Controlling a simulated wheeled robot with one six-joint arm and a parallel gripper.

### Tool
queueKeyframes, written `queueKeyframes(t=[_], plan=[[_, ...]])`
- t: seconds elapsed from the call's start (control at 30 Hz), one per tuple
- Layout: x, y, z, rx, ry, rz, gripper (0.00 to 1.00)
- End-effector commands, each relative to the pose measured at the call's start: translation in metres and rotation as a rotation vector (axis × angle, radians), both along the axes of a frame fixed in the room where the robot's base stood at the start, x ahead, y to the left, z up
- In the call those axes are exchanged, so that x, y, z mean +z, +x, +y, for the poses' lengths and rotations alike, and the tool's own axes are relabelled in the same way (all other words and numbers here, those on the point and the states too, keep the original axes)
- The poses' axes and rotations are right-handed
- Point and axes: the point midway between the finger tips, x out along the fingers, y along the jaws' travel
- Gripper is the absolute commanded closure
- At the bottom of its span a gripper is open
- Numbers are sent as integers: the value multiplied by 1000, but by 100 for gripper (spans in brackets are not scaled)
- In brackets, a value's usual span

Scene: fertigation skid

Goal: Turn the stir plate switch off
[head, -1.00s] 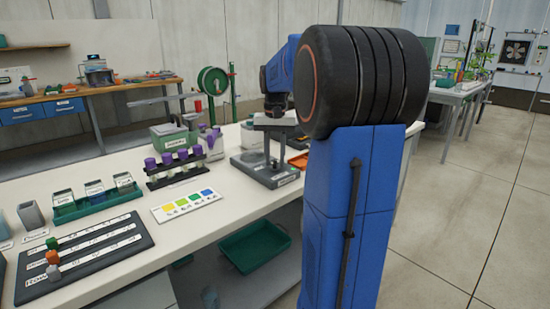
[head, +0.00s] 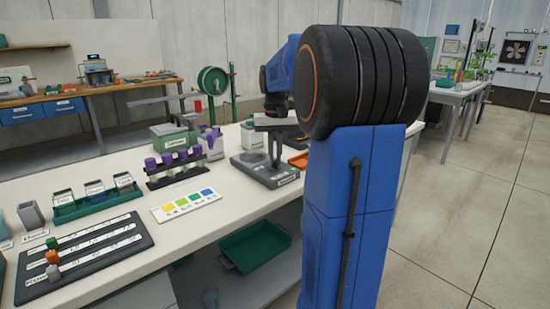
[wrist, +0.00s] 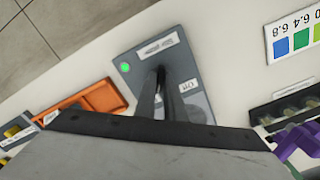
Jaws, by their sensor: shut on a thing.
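The grey stir plate (head: 262,170) stands on the white bench and fills the middle of the wrist view (wrist: 148,52). A green light (wrist: 125,67) glows on its panel, and an "Off" label (wrist: 188,86) shows to the right of the fingers. My gripper (wrist: 160,74) reaches down onto the panel with its fingers close together, shut on the switch. The switch itself is hidden by the fingertips, so its position cannot be told. In the head view my gripper (head: 275,160) leans over the plate's right part.
An orange tray (wrist: 85,103) lies left of the plate in the wrist view. A rack of purple-capped tubes (head: 175,168) and a colour chart (head: 186,206) are nearby on the bench. A green bin (head: 255,246) is on the lower shelf.

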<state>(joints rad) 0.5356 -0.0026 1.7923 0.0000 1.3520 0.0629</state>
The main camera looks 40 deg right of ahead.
Motion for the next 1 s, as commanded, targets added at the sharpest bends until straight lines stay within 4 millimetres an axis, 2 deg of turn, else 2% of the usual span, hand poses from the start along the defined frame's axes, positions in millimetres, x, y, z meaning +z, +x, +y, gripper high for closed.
queueKeyframes(t=[1.0], plan=[[0,0,0,955,-1,0,100]])
